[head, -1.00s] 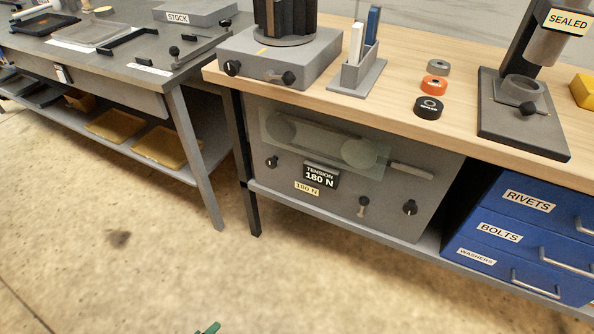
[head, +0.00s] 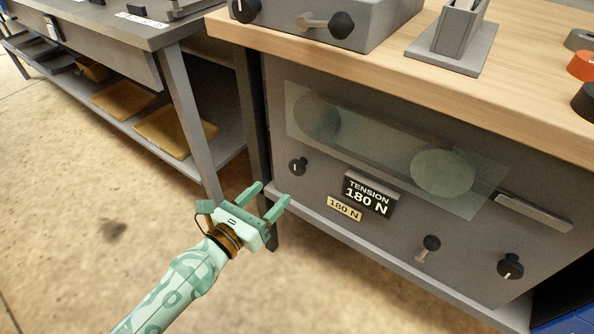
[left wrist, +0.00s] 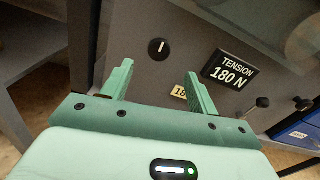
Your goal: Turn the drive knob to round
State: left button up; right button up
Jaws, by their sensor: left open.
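A grey panel (head: 380,130) under the wooden bench carries several dark controls; no label naming a drive knob is readable. A small round black knob (head: 298,166) with a white mark sits at its left; in the left wrist view this knob (left wrist: 158,48) shows its mark near upright. Another black knob (head: 510,266) sits at the lower right, and a lever with a black ball (head: 430,243) between. My left gripper (head: 271,194) is open and empty, below and left of the left knob and apart from it. In the wrist view its fingers (left wrist: 158,74) point toward that knob. My right gripper is out of view.
A "TENSION 180 N" display (head: 371,195) and a paper tag (head: 344,208) are right of the left knob. A glassy cover (head: 380,150) lies above. A grey box (head: 310,20) with a knob and lever stands on the bench. A table leg (head: 190,140) stands left.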

aim_at(295, 170)
pick_arm(q)
jog(key=x, duration=0.2)
jog(key=b+x, duration=0.1)
jog(key=x, duration=0.5)
jog(key=shift+w+d+f, duration=0.15)
jog(key=shift+w+f, duration=0.05)
jog(key=shift+f, duration=0.05)
jog(key=shift+w+d+r+b, duration=0.1)
jog(key=shift+w+d+b, duration=0.15)
jog(key=shift+w+b, duration=0.1)
jog(key=c, duration=1)
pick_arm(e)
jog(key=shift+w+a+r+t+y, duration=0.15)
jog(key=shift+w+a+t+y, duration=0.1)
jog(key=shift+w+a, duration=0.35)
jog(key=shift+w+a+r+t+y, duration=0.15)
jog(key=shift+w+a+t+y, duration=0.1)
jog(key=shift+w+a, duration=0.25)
